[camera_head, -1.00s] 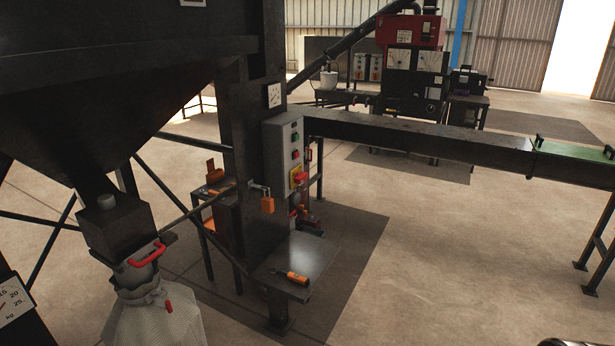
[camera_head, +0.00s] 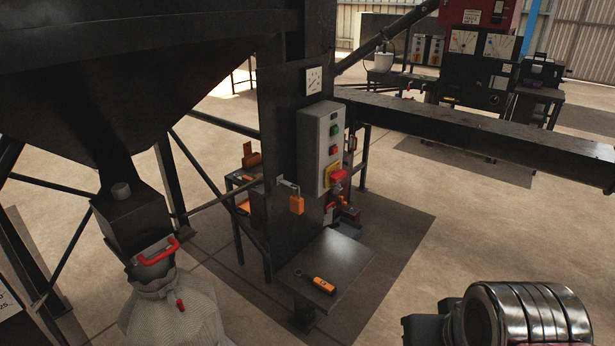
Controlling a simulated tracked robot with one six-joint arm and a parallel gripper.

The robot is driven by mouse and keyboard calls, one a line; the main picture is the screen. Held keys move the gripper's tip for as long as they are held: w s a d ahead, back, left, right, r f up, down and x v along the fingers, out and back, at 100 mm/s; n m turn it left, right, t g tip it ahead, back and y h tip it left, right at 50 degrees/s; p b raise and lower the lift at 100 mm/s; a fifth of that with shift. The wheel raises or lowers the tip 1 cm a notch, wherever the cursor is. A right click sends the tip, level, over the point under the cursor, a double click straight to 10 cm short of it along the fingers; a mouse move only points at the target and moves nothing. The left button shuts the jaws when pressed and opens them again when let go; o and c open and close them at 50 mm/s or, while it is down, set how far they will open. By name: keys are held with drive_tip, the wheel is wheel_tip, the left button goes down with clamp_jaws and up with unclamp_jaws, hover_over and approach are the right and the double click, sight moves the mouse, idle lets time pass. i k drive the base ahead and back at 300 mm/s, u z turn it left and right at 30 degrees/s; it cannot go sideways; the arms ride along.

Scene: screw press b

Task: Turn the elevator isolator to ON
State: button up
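The grey control box (camera_head: 311,150) is fixed to the dark post in the middle of the head view, with a green and a red button on its face. Low on the box is the isolator (camera_head: 337,178), a red handle on a yellow plate. Its ON or OFF position is too small to read. An orange padlock (camera_head: 297,205) hangs from a metal bracket on the post, left of and below the isolator and apart from it. My gripper's fingers are not in view. A chrome ribbed part, apparently of my arm, shows at the bottom right, well away from the box.
A small dark shelf (camera_head: 345,262) juts out below the box, with an orange tool (camera_head: 318,285) on it. A hopper (camera_head: 120,80) and a sack (camera_head: 170,315) stand at left. A long dark trough (camera_head: 480,128) runs right behind the post. Floor at right front is clear.

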sight(336, 176)
drive_tip(key=u, duration=0.65)
drive_tip(key=i, duration=0.9)
drive_tip(key=u, duration=0.6)
